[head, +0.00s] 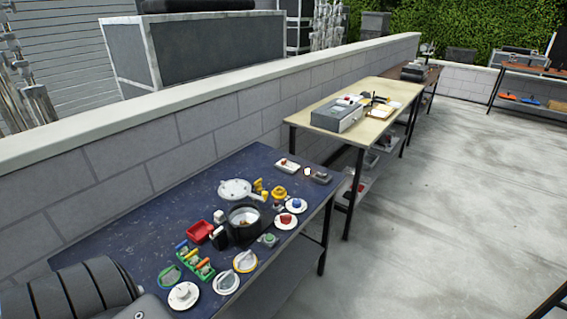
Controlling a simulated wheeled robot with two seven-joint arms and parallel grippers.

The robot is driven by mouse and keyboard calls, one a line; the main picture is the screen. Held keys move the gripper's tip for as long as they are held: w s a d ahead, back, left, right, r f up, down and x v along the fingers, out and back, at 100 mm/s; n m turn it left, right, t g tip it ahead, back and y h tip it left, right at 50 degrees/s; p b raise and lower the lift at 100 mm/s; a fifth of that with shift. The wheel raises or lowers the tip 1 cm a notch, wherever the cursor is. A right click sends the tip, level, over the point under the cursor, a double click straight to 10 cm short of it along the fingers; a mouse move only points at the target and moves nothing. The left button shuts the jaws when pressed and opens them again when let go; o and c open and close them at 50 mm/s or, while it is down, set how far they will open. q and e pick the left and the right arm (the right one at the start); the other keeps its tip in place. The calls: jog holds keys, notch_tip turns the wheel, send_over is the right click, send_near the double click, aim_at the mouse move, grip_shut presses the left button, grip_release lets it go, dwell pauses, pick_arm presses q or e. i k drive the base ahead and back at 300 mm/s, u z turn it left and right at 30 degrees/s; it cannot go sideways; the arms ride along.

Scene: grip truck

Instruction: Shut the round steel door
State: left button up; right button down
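A round pale grey steel door (236,189) stands open at the back of a dark round pot-like body (244,224) on the blue table. Its flat face is seen from above, with a small arm or handle at its right edge. The body's top opening is uncovered, and something small and brownish shows inside. The hinge is too small to make out. Neither of my grippers is in view.
The blue table (130,210) carries a red tray (199,232), a green rack (195,264) with coloured pieces, and several round dials and buttons around the body. A block wall runs behind. A tan table (390,90) stands beyond.

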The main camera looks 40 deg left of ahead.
aim_at(229, 188)
jog(key=i, duration=1.8)
jog(key=u, duration=2.95)
